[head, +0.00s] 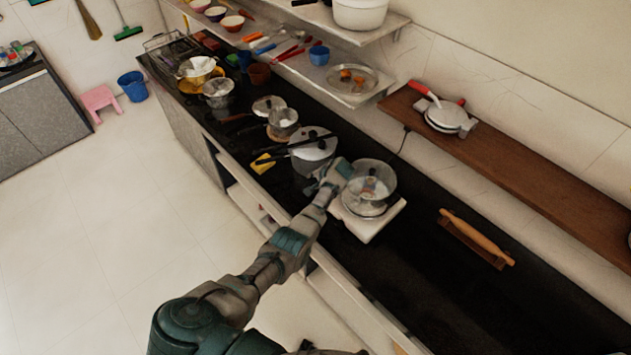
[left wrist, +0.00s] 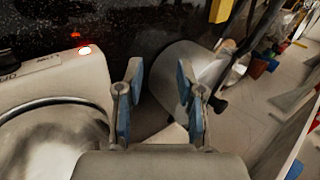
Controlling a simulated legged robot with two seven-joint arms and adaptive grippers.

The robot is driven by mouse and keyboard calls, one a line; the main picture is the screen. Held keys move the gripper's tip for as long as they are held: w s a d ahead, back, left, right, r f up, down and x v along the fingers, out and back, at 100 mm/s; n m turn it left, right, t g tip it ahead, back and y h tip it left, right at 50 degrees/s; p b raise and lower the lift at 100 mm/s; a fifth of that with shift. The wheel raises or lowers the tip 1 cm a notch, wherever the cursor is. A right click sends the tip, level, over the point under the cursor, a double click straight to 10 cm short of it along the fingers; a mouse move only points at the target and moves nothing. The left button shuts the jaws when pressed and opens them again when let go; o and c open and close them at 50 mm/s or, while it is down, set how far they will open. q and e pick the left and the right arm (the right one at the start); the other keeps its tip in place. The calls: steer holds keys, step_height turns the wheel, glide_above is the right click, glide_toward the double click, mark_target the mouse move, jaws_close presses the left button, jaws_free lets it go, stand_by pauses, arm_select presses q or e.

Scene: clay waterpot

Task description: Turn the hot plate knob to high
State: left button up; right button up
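The white hot plate (head: 367,228) stands on the dark counter with a shiny round pot (head: 370,185) on it. A dark piece at the left edge there looks like the knob (left wrist: 6,56), partly cut off by the frame. My left gripper (head: 338,172) is beside the pot at the hot plate's left. In the left wrist view its two blue-padded fingers (left wrist: 160,102) are spread with nothing between them. My right gripper is not in view.
A lidded pan (head: 313,145) with dark handles stands just left of the gripper. A rolling pin (head: 477,237) lies on its board to the right. A brown shelf (head: 530,185) runs along the wall. The counter between hot plate and rolling pin is clear.

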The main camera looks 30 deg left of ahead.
arm_select(q)
steer(key=v, duration=1.2)
